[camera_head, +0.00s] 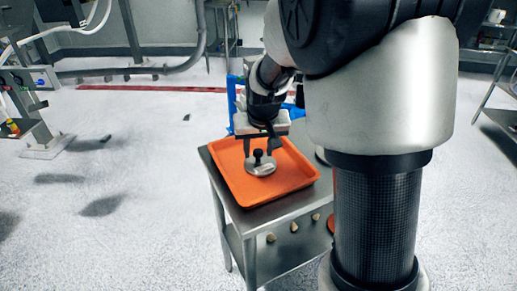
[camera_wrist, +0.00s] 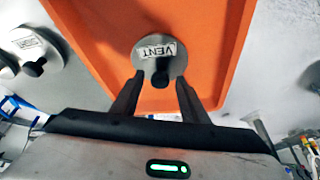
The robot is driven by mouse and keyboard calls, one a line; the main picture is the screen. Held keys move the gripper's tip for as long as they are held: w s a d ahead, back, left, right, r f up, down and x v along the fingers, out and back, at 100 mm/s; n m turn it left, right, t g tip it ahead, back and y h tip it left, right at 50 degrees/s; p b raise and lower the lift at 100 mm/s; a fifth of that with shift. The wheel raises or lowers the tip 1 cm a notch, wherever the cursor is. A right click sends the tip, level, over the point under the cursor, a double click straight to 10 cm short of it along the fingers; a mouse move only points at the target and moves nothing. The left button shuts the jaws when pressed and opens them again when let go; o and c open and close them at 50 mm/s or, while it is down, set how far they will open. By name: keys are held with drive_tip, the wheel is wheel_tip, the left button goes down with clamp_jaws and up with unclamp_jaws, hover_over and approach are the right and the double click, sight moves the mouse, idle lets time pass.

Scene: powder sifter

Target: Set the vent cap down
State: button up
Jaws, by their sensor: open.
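The vent cap (camera_head: 261,169) is a round, silvery disc with a black knob, resting in the orange tray (camera_head: 290,182). In the wrist view the cap (camera_wrist: 150,62) carries a white "VENT" label, and the orange tray (camera_wrist: 215,60) spreads behind it. My gripper (camera_head: 259,146) is just above the cap, pointing down. In the wrist view the two dark fingers of my gripper (camera_wrist: 160,85) stand apart on either side of the knob, which shows between their tips. The fingers are open; whether one touches the knob cannot be told.
The tray lies on a metal cart (camera_head: 235,213) with small tan knobs along its side. A second labelled round cap (camera_wrist: 35,50) sits outside the tray at left in the wrist view. Blue parts (camera_head: 233,95) stand behind the cart. The floor (camera_head: 110,170) to the left is mostly clear.

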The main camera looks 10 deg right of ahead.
drive_tip(key=p+v, duration=0.3)
drive_tip(key=v, duration=0.9)
drive_tip(key=s+r, duration=0.2)
drive_tip(key=s, duration=0.8)
drive_tip(key=s+r+t, duration=0.1)
drive_tip(key=s+r, duration=0.2)
drive_tip(key=s, duration=0.8)
drive_tip(key=shift+s+d+n, duration=0.2)
drive_tip(key=shift+d+n, duration=0.1)
drive_tip(key=shift+n, duration=0.1)
